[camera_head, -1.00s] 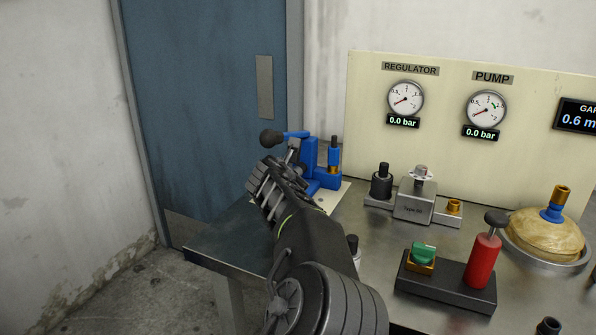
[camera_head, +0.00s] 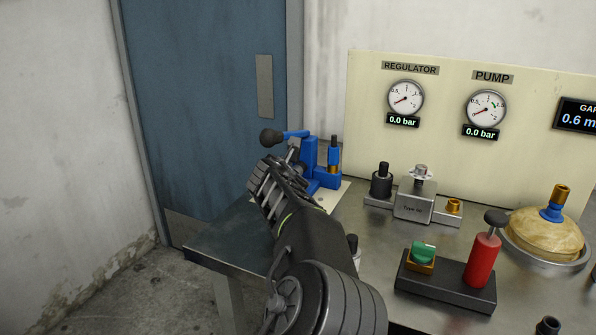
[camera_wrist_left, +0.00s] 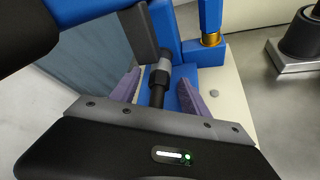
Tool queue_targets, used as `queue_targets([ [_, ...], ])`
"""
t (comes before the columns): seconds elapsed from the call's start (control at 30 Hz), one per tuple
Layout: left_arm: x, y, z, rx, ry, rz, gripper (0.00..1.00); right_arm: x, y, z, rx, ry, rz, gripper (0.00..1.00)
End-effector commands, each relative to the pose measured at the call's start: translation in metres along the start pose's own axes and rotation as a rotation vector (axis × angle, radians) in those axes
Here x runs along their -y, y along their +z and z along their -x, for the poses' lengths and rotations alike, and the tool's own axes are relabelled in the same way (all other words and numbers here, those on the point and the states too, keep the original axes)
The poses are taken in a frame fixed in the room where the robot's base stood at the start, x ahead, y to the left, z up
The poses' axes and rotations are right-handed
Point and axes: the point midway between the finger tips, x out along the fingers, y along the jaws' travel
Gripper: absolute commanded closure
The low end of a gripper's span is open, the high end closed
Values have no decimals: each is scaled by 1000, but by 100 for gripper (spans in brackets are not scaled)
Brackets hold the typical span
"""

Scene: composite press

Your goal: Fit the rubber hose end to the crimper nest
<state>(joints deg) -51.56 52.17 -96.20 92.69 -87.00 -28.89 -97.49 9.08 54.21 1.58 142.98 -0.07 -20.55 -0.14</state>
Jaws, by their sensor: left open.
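The blue crimper (camera_head: 309,158) stands on a pale plate at the table's back left corner, its black-knobbed lever pointing left. My left gripper (camera_head: 288,165) is in front of it and partly covers it. In the left wrist view, a black hose end (camera_wrist_left: 157,94) with a grey collar (camera_wrist_left: 160,73) points at the blue crimper body (camera_wrist_left: 184,72). The two purple fingers of my left gripper (camera_wrist_left: 158,86) are spread on either side of the hose with visible gaps. How deep the hose end sits in the nest is hidden. My right gripper is out of view.
A grey clamp block (camera_head: 414,202) with a black-topped cylinder stands right of the crimper. A black base (camera_head: 446,283) with a green switch and red plunger is nearer. A round tan part (camera_head: 545,236) sits at right. The gauge panel (camera_head: 450,140) closes the back.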

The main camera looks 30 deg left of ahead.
Motion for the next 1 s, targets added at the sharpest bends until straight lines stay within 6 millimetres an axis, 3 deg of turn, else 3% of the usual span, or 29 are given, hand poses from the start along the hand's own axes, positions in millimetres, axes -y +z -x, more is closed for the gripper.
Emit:
queue_targets([
  [0.27, 0, 1, 6, 1, -1, 1, 46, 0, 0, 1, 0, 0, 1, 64],
  [0.7, 0, 2, 68, 1, -1, 0, 46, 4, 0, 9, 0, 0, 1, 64],
  [1.0, 0, 0, 78, -1, 0, 0, 46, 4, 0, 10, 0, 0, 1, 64],
])
